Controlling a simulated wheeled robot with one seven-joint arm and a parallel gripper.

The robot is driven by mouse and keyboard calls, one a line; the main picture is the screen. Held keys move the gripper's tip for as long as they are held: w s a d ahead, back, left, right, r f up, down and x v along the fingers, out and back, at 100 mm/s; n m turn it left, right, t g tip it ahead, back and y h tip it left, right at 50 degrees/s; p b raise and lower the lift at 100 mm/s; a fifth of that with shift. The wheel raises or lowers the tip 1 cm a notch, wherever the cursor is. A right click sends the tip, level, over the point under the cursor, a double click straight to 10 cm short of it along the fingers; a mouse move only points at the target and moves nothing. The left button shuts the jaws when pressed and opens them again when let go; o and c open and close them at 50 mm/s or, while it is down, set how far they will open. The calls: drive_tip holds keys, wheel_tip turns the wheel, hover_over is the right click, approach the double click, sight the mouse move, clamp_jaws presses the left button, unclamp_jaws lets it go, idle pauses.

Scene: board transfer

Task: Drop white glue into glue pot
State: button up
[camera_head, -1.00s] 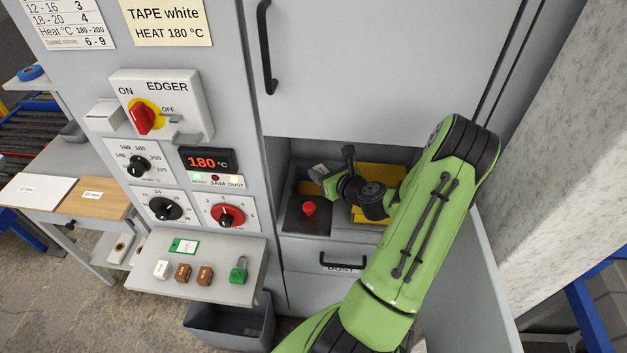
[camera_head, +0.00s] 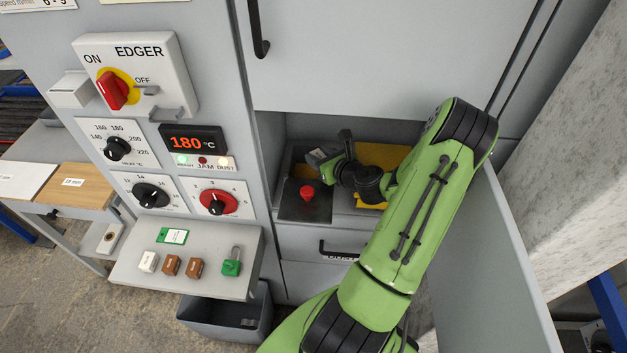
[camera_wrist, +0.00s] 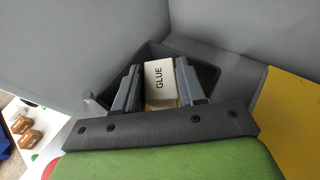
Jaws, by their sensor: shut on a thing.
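A white block marked GLUE (camera_wrist: 160,78) is between the two grey fingers of my gripper (camera_wrist: 157,85) in the wrist view. A dark open-topped box (camera_wrist: 207,76), which looks like the glue pot, lies behind and around the fingers. The block appears over its opening; I cannot tell how high above or whether it touches. In the head view my gripper (camera_head: 320,156) is inside the open recess of the machine, at its left side. The block cannot be made out there, and the pot's inside is hidden.
A red knob (camera_head: 306,192) stands on a dark plate just below my gripper. A yellow panel (camera_head: 382,156) lies to the right. An open door (camera_head: 485,255) flanks my arm.

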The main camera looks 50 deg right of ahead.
drive_tip(key=o, duration=1.1)
drive_tip(key=shift+r, duration=0.1)
drive_tip(key=shift+o, duration=0.2)
drive_tip(key=v, duration=0.7)
drive_tip(key=shift+s+r, duration=0.15)
drive_tip(key=shift+a, duration=0.1)
